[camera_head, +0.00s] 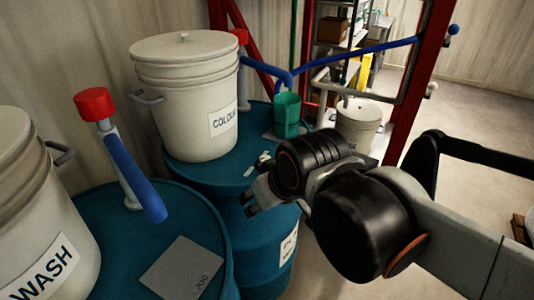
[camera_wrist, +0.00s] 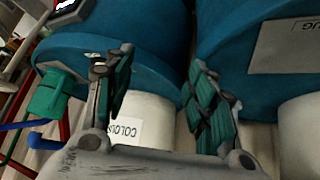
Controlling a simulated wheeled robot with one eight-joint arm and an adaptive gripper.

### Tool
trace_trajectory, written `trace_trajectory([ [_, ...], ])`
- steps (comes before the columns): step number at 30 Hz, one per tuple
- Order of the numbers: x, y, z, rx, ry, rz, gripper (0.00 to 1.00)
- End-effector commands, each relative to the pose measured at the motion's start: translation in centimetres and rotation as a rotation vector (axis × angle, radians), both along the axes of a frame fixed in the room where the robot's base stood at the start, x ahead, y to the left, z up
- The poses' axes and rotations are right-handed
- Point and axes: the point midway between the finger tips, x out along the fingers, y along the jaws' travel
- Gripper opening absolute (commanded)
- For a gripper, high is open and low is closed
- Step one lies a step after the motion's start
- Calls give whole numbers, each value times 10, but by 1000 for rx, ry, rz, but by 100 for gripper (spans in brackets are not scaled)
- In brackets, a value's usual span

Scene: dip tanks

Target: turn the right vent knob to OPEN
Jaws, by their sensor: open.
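My gripper (camera_head: 254,187) is open at the front edge of the right blue drum (camera_head: 182,180), under the COLOUR bucket. In the wrist view its two green-padded fingers (camera_wrist: 162,92) stand apart with nothing held between them. A small pale fitting (camera_head: 262,158) shows on the drum top just beyond the fingers; I cannot tell for sure that it is the vent knob. A small pale piece (camera_wrist: 92,56) also shows by the left finger in the wrist view. No OPEN marking can be read. The fingers and wrist hide part of the drum.
The white COLOUR bucket (camera_head: 185,105) stands close behind my gripper. A green jug (camera_head: 287,115) sits at the drum's back under a blue pipe (camera_head: 350,52).

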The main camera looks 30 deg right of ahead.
Motion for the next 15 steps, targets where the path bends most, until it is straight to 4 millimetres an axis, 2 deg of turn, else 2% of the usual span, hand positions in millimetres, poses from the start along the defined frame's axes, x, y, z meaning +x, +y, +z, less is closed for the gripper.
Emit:
trace_trajectory([
  [11, 26, -10, 31, -82, 73, 108, 51],
  [15, 45, -17, 48, -132, 124, 189, 51],
])
